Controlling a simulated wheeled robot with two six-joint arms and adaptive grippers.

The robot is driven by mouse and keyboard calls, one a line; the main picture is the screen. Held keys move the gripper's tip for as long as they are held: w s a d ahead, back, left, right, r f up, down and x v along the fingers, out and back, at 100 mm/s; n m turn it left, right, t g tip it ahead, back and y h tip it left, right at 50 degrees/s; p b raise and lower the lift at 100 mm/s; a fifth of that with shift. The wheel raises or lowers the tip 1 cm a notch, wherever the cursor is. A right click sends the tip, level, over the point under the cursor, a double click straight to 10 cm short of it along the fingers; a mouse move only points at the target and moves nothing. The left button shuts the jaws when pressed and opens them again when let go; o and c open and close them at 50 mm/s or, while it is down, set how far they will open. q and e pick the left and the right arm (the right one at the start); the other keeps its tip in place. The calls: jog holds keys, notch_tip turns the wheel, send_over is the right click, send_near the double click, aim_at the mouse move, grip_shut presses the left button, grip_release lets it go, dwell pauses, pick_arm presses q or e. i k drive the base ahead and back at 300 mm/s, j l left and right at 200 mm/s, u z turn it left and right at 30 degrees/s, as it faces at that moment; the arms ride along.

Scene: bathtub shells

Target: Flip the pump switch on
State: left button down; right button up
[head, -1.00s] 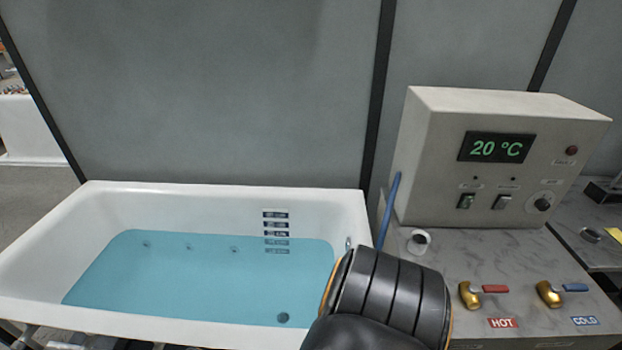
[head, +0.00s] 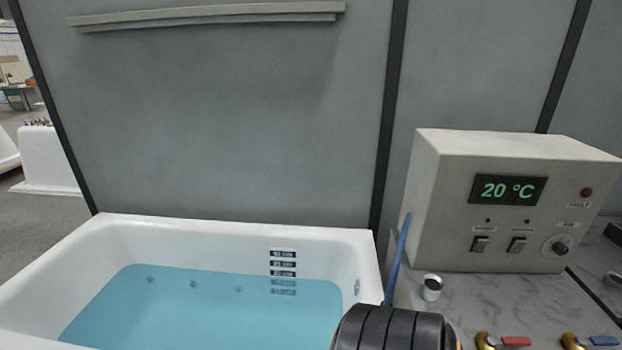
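A beige control box (head: 450,205) stands on the marble counter at the right. Its green display (head: 508,190) reads 20 °C. Two rocker switches sit below it, a left switch (head: 480,244) and a right switch (head: 516,245). Their small labels are too blurred to read, so I cannot tell which is the pump's. The indicator above each switch looks dark. A round knob (head: 559,248) and a dark red fault lamp (head: 586,192) are on the right of the panel. A black arm link of mine shows at the bottom centre; neither gripper is visible.
A white bathtub (head: 240,227) with blue water fills the lower left. A blue rod (head: 397,260) and a small white cup (head: 432,287) are by the box. Red (head: 515,341) and blue (head: 605,341) tap handles are at the counter front. A grey wall stands behind.

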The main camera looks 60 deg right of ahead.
aim_at(480, 244)
jog(key=z, duration=3.3)
